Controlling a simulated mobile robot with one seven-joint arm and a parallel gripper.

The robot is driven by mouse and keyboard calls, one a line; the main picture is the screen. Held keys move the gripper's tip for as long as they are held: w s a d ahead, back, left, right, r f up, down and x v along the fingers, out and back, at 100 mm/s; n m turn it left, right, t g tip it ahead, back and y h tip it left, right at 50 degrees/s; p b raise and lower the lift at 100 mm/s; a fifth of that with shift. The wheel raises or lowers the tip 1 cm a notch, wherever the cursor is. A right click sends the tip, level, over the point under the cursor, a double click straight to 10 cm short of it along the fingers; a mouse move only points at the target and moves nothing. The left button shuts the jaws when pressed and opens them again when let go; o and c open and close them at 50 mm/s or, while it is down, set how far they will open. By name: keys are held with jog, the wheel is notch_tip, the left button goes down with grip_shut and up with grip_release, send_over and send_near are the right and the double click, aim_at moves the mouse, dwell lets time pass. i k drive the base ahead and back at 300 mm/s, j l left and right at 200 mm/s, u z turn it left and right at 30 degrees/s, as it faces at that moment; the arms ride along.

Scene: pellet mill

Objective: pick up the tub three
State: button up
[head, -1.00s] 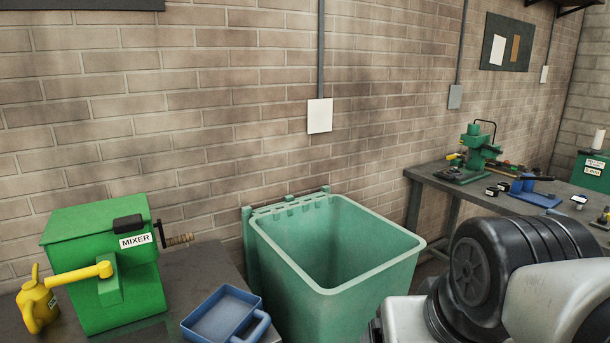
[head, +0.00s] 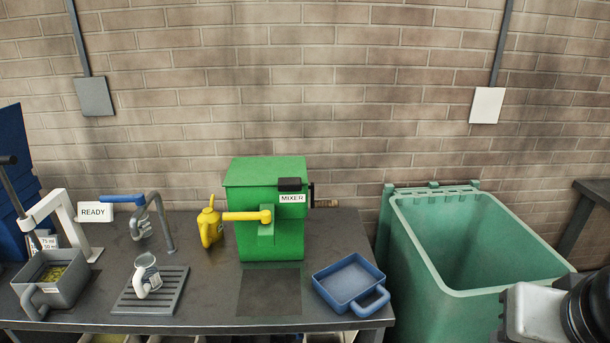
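No label reading tub three is legible, so I cannot tell which container it is. The tops of several tubs (head: 105,338) show under the front edge of the bench, mostly cut off by the bottom of the picture. A grey handled tub (head: 67,292) with greenish-yellow contents stands on the bench at the far left. An empty blue handled tub (head: 346,302) sits near the bench's right end. My gripper is not in view; only a part of my arm shows at the lower right.
The dark bench (head: 205,313) carries a green mixer (head: 243,190), a yellow oil can (head: 207,228), a white cup (head: 146,268) on a slotted grate (head: 172,287), a tap (head: 168,238) and a READY sign (head: 95,212). A large green bin (head: 425,275) stands right of the bench.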

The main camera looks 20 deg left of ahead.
aim_at(55, 280)
jog(key=u, duration=2.55)
jog(key=z, duration=2.65)
jog(key=u, duration=2.35)
jog(key=i+j+u, duration=0.15)
jog(key=u, duration=0.15)
jog(key=i+j+z, duration=0.25)
jog(key=i+j, duration=0.6)
jog(key=i, duration=0.1)
